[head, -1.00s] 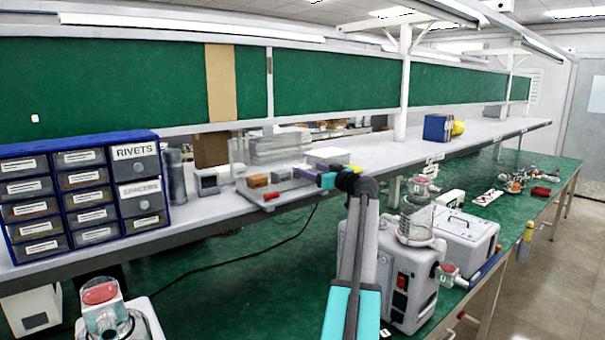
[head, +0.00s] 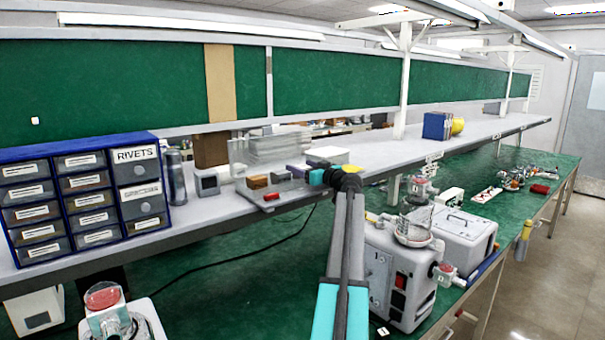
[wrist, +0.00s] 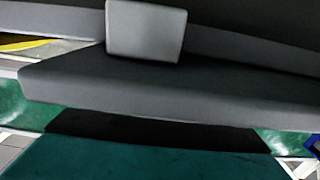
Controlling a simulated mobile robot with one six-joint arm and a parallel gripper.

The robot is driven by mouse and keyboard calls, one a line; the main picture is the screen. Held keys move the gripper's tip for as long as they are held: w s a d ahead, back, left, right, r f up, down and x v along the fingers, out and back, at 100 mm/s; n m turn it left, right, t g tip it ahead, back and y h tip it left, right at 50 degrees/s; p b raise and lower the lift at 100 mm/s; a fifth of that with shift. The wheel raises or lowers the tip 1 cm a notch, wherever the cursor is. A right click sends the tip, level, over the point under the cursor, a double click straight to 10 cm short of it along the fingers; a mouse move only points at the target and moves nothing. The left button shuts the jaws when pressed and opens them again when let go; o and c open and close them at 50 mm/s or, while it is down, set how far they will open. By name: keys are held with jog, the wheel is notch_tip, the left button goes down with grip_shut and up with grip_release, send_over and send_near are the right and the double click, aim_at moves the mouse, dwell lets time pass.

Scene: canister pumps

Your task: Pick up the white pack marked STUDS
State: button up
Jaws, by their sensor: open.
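A white block-shaped pack (head: 328,155) sits on the shelf just behind my gripper; no lettering on it can be read, so I cannot tell if it is the STUDS pack. The wrist view shows a pale grey block (wrist: 145,30) at the top, unmarked on the side seen, above a broad grey surface. I cannot tell what that block is.
The shelf (head: 400,155) carries a blue drawer cabinet (head: 85,195) at left, clear stacked boxes (head: 270,147) and a blue box (head: 437,126). Canister pumps (head: 400,275) stand on the green bench (head: 215,275) below.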

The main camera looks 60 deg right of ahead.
aim_at(303, 167)
jog(key=c, duration=1.2)
jog(key=shift+o, duration=0.2)
jog(key=shift+r+b, duration=0.95)
jog(key=shift+r, duration=0.6)
jog(key=shift+s+a+r, duration=0.1)
jog(key=shift+s+r, duration=0.05)
jog(key=shift+s, duration=0.05)
jog(key=a+r+b+v, duration=0.1)
jog(key=b+v, duration=0.4)
jog(key=v, duration=1)
jog(key=shift+r, duration=0.35)
jog(key=shift+s+a, duration=0.1)
